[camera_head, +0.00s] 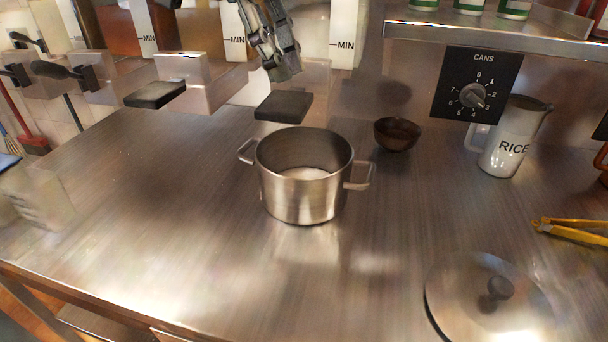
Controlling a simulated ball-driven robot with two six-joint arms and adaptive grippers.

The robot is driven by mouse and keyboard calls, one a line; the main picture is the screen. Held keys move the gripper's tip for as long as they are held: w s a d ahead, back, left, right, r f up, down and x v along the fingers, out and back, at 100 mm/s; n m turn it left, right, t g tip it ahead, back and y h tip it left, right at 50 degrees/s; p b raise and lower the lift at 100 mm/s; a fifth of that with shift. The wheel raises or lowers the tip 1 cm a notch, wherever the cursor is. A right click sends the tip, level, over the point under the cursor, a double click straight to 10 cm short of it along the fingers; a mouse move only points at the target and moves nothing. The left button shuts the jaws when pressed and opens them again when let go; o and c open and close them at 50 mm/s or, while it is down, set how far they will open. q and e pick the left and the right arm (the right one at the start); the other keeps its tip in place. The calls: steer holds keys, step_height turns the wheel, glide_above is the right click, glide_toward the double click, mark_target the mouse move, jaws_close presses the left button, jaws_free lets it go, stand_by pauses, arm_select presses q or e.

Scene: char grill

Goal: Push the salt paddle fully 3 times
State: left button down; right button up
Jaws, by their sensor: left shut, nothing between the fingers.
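Two black dispenser paddles show in the head view: one at the left (155,95) and one in the middle (283,106). No salt label is legible, so I cannot tell by writing which is the salt one. My left gripper (284,70) is shut and empty, pointing down just above the middle paddle. I cannot tell whether it touches it. A steel pot (305,204) with two side handles stands upright on the counter under the middle paddle, with something pale at its bottom. My right gripper is out of view.
A dark bowl (397,134), a RICE jug (512,140), yellow tongs (570,231) and a lid (480,305) lie to the right. A CANS dial (473,95) is on the wall below a shelf (490,32).

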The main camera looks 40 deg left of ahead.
mark_target(283, 103)
arm_select(q)
steer(key=shift+f, duration=0.2)
steer(key=shift+f+b, duration=1.65)
steer(key=shift+f, duration=0.4)
steer(key=shift+r, duration=0.1)
steer(key=shift+r+p, duration=2.2)
steer(key=shift+r, duration=0.05)
steer(key=shift+f, duration=0.2)
